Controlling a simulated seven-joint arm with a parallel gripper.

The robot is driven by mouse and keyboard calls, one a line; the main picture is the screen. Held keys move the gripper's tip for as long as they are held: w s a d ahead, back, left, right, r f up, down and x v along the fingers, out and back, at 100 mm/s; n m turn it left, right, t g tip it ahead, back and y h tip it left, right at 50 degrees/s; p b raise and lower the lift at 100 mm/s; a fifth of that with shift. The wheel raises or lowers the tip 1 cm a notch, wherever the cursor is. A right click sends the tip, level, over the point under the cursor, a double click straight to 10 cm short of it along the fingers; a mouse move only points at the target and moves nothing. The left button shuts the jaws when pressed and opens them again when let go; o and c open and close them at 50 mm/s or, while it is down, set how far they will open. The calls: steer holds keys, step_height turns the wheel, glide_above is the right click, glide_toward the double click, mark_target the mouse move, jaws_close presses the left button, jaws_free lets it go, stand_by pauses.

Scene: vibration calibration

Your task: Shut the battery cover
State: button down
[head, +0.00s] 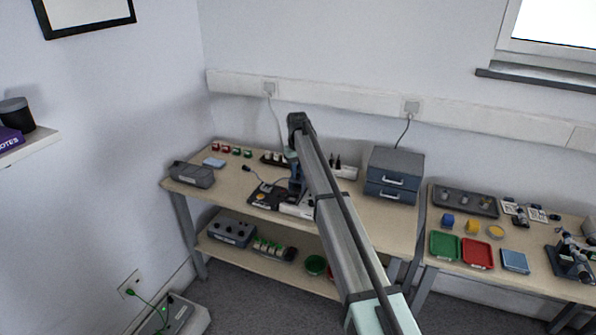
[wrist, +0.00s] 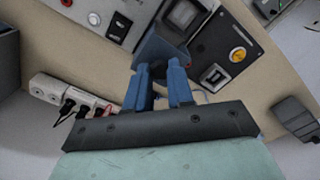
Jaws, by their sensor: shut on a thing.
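My gripper (wrist: 164,68) has blue fingers close together in the wrist view. The flap stands beside a device with a pale panel (wrist: 186,14) and a black panel bearing a yellow round button (wrist: 238,54). In the head view my gripper (head: 296,190) is low over the device (head: 297,209) on the workbench; my arm hides much of that spot. I cannot tell the cover's exact angle.
The workbench (head: 225,193) carries a dark grey case (head: 192,174) at left and blue-grey drawers (head: 394,173) at right. A white power strip (wrist: 62,93) with plugs lies behind the device. A side table holds a green tray (head: 444,245) and a red tray (head: 477,254).

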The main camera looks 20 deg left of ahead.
steer(key=s, duration=0.6)
steer(key=c, duration=1)
jaws_free()
steer(key=shift+r, duration=0.1)
step_height(320, 180, up, 14)
steer(key=shift+f, duration=0.15)
